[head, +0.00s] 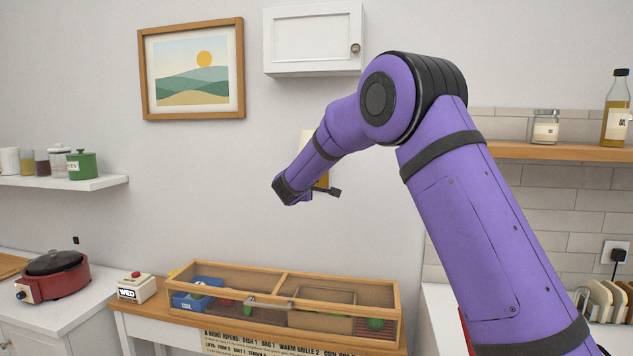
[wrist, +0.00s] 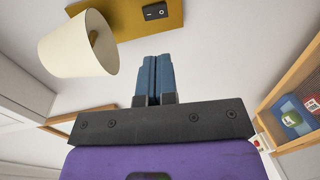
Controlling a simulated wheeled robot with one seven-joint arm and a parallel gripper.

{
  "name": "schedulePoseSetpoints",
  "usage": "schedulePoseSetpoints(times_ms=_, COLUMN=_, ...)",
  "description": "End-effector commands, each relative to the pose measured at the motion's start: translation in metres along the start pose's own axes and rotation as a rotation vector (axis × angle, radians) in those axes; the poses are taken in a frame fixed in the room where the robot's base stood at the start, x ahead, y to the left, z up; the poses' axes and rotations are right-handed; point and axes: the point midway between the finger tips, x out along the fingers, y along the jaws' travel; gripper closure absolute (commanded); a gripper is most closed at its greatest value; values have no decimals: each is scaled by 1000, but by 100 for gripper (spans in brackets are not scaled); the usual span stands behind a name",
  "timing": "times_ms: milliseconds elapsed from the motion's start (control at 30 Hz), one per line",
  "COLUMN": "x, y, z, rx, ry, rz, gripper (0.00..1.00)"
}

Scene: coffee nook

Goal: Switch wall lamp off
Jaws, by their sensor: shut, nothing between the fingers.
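The wall lamp has a cream shade (wrist: 78,43) on a mustard-yellow back plate (wrist: 135,16) in the wrist view. A small black rocker switch (wrist: 155,11) is set on that plate, at the top edge of the view. My gripper (wrist: 154,60) is shut and empty, its blue fingers close together. The fingertips appear below the switch in the wrist view, with a visible gap to it. In the head view, my arm hides most of the lamp; a strip of shade (head: 306,138) shows, and the fingers cannot be made out. I cannot tell whether the lamp is lit.
A framed picture (head: 193,69) and a white wall cabinet (head: 310,39) hang on the wall. A wooden display case (head: 285,305) stands on the table below my arm. Shelves with jars are at left and right.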

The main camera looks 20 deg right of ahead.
Motion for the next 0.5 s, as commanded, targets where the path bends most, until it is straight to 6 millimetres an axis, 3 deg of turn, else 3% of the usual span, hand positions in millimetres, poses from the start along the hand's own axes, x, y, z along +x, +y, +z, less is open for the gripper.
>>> schedulePoseSetpoints(times_ms=267, x=18, y=0, z=1, rx=1, ry=-2, rz=-1, gripper=100)
schedulePoseSetpoints(times_ms=500, x=62, y=-1, z=1, rx=2, ry=-3, rz=-1, gripper=100)
